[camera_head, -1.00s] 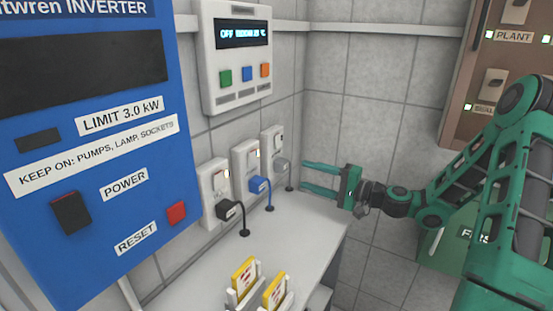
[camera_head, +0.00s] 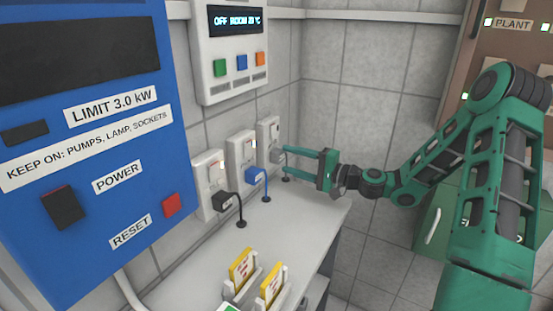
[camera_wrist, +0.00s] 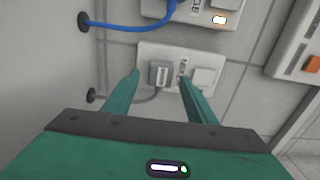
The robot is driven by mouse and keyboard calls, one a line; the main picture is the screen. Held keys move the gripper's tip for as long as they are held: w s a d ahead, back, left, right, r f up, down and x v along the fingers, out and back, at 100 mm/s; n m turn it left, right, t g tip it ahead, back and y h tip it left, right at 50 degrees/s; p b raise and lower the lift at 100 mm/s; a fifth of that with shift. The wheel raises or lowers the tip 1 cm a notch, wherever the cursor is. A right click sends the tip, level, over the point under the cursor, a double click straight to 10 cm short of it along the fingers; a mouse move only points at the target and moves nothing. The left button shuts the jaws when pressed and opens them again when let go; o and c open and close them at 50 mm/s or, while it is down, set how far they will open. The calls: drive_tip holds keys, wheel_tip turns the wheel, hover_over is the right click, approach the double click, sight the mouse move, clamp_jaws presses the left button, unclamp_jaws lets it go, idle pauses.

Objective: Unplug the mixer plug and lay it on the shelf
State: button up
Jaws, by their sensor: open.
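Three plugs sit in wall sockets: a black plug (camera_head: 225,203), a blue plug (camera_head: 256,175) and a grey plug (camera_head: 277,155). I cannot read a label naming the mixer plug. My gripper (camera_head: 286,158) is open at the far socket with the grey plug. In the wrist view, the gripper (camera_wrist: 160,76) has one finger on each side of the grey plug (camera_wrist: 159,75), with gaps to both; contact does not show. The grey plug's cord runs down to a wall or shelf grommet. The white shelf (camera_head: 285,220) lies below the sockets.
A blue inverter panel (camera_head: 90,190) stands at left, with a white control box (camera_head: 235,50) above the sockets. Yellow-and-white cards in holders (camera_head: 243,272) stand at the shelf's near end. The shelf's middle is clear. A brown panel (camera_head: 470,50) is at right.

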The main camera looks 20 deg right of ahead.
sight(282, 157)
drive_tip(key=shift+x, duration=1.75)
clamp_jaws()
drive_tip(key=shift+v, duration=2.85)
drive_tip(key=shift+s, duration=0.1)
